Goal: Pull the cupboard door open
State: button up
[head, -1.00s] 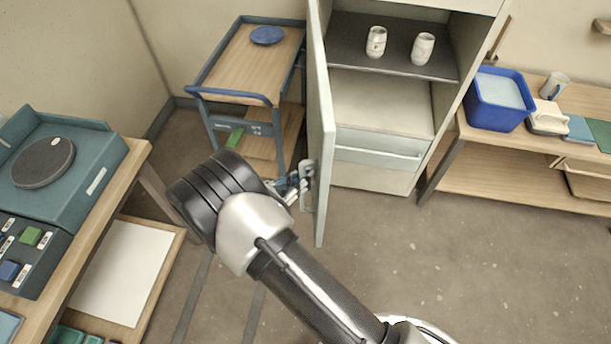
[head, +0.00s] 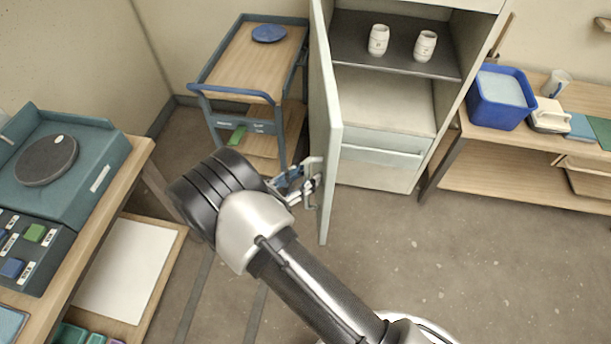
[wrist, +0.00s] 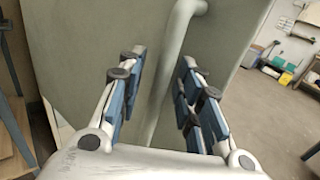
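The cupboard (head: 385,172) has its pale grey-green door (head: 325,130) standing wide open, swung out toward me and seen almost edge-on in the head view. The door's pale bar handle (head: 310,198) is on the door face turned to the left. My gripper (head: 304,178) is at this handle, partly hidden by my wrist. In the wrist view the handle (wrist: 167,75) runs between the two spread fingers of my gripper (wrist: 161,85), with gaps on both sides. The fingers are open and hold nothing.
Two white cups (head: 379,40) (head: 425,46) stand on the cupboard's dark shelf. A blue-framed trolley (head: 235,92) is behind the door to the left. A bench with a blue bucket (head: 498,108) is at right, a worktable (head: 128,160) at left. Floor in front is clear.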

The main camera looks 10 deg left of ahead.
jog(key=v, duration=1.2)
dwell(0.5)
